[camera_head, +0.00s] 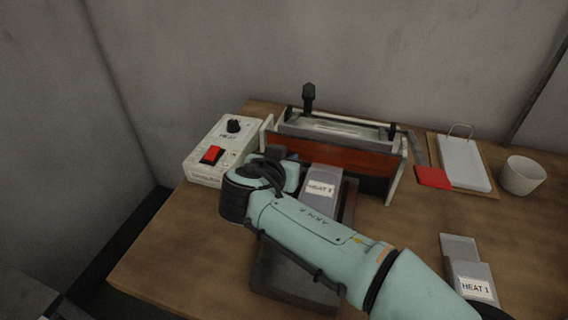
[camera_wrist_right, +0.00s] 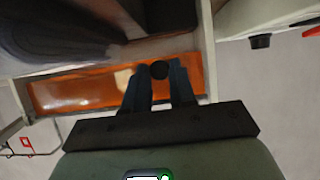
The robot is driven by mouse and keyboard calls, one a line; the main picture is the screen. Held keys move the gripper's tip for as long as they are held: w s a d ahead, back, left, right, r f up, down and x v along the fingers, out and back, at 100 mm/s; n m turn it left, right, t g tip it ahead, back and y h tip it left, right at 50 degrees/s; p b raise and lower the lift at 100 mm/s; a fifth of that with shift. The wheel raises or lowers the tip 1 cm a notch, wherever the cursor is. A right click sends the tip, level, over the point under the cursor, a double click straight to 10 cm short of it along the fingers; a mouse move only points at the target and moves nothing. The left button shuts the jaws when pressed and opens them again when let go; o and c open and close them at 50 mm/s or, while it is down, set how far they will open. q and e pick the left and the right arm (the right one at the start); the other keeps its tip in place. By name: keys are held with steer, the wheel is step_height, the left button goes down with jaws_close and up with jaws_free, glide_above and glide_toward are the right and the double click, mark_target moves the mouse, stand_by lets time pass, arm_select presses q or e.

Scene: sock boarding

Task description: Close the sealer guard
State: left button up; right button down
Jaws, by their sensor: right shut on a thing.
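The sealer (camera_head: 340,130) stands at the back of the table, with a black lever handle (camera_head: 308,97) upright above it. Its orange-brown guard panel (camera_head: 350,160) spans the front between two pale end plates. The guard also fills the middle of the right wrist view (camera_wrist_right: 75,92). My right gripper (camera_wrist_right: 160,82) is shut on a small black knob (camera_wrist_right: 159,69) at the guard. In the head view its fingers are mostly hidden by my wrist, at the guard's left part. My left gripper is not in view.
A white control box (camera_head: 222,150) with a red switch is left of the sealer. A grey piece labelled HEAT II (camera_head: 321,188) lies before the guard, partly behind my arm. A HEAT I piece (camera_head: 474,287), red square (camera_head: 433,177), white pad (camera_head: 462,160) and cup (camera_head: 522,175) are right.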

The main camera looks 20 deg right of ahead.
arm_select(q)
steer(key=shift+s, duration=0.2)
arm_select(e)
steer(key=shift+r, duration=0.1)
steer(key=c, duration=0.9)
jaws_free()
steer(key=shift+c, duration=0.2)
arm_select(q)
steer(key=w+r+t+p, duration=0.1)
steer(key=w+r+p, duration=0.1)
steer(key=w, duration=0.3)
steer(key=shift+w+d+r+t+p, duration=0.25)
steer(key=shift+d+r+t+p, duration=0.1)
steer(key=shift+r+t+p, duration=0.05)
arm_select(e)
steer(key=v, duration=1.3)
steer(key=shift+s, duration=0.15)
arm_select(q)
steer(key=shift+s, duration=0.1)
arm_select(e)
steer(key=shift+a, duration=0.15)
